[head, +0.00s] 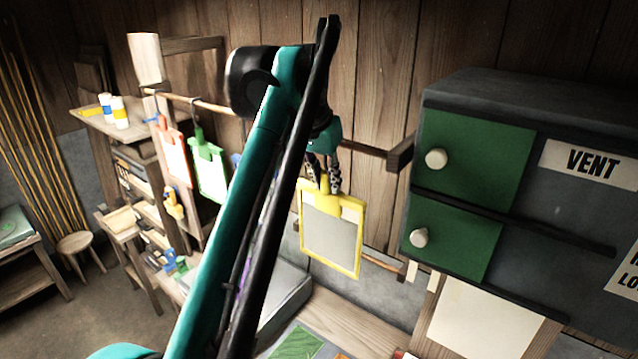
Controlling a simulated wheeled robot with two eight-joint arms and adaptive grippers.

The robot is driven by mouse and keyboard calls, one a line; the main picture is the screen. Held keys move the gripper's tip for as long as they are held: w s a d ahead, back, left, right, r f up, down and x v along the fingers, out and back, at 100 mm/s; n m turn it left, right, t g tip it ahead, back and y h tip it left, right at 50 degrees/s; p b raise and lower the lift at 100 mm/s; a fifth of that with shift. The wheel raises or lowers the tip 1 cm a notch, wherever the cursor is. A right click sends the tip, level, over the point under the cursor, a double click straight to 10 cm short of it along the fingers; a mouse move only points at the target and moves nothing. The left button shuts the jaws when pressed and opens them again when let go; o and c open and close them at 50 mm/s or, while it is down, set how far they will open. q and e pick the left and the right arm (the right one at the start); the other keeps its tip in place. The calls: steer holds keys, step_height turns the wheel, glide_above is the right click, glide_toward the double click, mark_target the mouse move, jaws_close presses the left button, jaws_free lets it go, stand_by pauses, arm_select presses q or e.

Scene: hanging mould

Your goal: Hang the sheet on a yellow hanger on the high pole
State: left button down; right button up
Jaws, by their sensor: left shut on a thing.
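My left gripper (323,180) points down and is shut on the yellow hanger (348,208), near its top. The hanger carries a grey sheet (330,238) in a yellow border, hanging nearly upright with a slight tilt. The high pole (365,148) runs along the wall behind my arm to a dark bracket at the right. The gripper covers the hanger's top, so I cannot tell whether its hook touches the pole. My right gripper is not in view.
An orange hanger (173,152) and a green hanger (208,170) hang on the pole's left part. A lower pole (380,263) runs below the yellow hanger. A dark cabinet with green doors (470,155) stands close on the right. A workbench (345,325) lies below.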

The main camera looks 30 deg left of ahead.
arm_select(q)
steer(key=shift+w, duration=1.1)
steer(key=shift+b+x, duration=0.35)
steer(key=shift+x, duration=0.45)
steer(key=shift+s+d, duration=0.1)
steer(key=c, duration=1.3)
jaws_free()
steer(key=v, duration=1.2)
steer(key=shift+s, duration=0.15)
